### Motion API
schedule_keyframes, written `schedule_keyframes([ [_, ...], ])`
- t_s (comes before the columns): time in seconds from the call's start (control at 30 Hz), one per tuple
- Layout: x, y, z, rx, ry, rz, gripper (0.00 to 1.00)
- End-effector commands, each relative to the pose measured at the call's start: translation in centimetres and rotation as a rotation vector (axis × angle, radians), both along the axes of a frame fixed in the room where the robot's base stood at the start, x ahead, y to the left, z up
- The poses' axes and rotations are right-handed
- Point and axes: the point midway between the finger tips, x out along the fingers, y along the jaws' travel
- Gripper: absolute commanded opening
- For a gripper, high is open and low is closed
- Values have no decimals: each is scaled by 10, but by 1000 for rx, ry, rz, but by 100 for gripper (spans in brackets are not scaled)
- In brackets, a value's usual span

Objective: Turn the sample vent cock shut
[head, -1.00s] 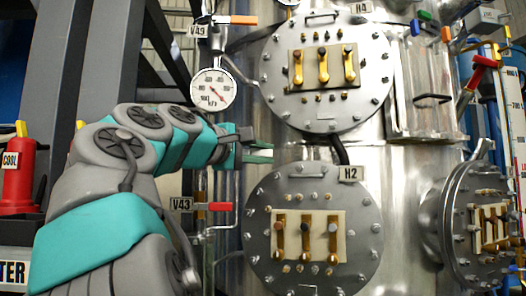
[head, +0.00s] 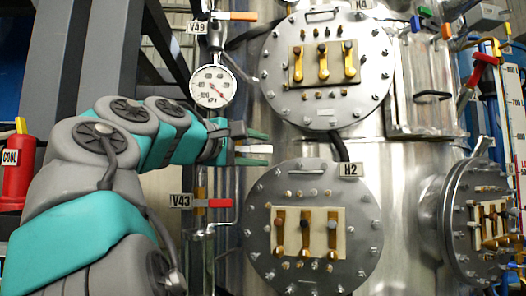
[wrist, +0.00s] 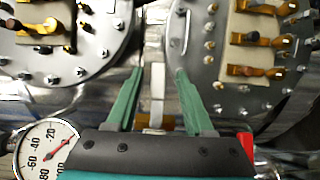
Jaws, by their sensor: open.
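My gripper (head: 266,142) is open and empty, in front of the steel column between the upper and lower round flanges. In the wrist view its two green fingers (wrist: 160,76) stand apart with column metal behind them. No readable label says sample vent, so I cannot tell which cock it is. A red-handled cock marked V43 (head: 215,203) is below the gripper, its handle horizontal; a red piece, likely this handle, shows by the right finger's base in the wrist view (wrist: 246,148). An orange-handled cock marked V49 (head: 240,16) is above. Neither is touched.
A pressure gauge (head: 212,86) sits above my gripper. Bolted flanges H4 (head: 375,100) and H2 (head: 365,250) carry protruding brass terminals. A sight-glass box (head: 432,97) and a red lever (head: 479,71) are at right. A red bottle (head: 18,175) stands at far left.

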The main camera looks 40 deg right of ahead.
Motion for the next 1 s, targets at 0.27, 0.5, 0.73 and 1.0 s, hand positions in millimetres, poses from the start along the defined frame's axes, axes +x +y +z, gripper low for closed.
schedule_keyframes([
  [0.27, -9, 45, 1, -2, 0, 1, 52],
  [0.5, -11, 58, 0, -1, 1, 1, 52],
  [0.73, -11, 57, 0, -1, 1, 1, 52],
  [1.0, -11, 54, -6, 22, -2, 11, 52],
])
